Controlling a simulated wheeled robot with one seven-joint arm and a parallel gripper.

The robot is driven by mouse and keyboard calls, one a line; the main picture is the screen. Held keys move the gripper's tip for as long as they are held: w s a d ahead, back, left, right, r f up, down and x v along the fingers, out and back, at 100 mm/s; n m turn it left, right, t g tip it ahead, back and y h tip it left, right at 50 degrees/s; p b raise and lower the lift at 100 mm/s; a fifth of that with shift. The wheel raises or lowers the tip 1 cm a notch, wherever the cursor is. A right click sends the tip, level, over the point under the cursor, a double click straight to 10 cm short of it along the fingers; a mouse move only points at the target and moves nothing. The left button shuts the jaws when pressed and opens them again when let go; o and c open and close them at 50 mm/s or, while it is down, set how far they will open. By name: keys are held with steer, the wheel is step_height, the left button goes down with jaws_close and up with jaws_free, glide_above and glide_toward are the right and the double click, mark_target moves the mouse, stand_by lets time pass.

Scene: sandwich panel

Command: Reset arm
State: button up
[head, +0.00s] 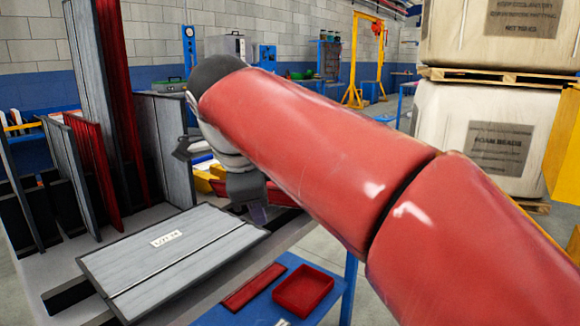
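My red arm crosses the head view from the lower right to the middle. Its grey wrist end hangs over the workbench (60,262). My gripper (256,213) points down just beyond the right back corner of a grey sandwich panel (190,245). The panel lies flat on the bench and bears a white label (168,239). The gripper looks apart from the panel, but its fingers are small and dark. I cannot tell whether they are open or shut. What lies behind the arm is hidden.
Upright grey and red panels (88,160) stand in a rack at the left. Large stacked sacks (490,140) stand on pallets at the right. A yellow gantry (362,60) stands farther back.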

steer(key=s+d+f+n+y, duration=0.1)
steer(key=s+d+f+n, duration=1.5)
steer(key=d+f, duration=0.4)
steer(key=shift+s+d+f+n, duration=0.3)
steer(key=shift+f+n, duration=0.05)
steer(key=shift+n, duration=0.05)
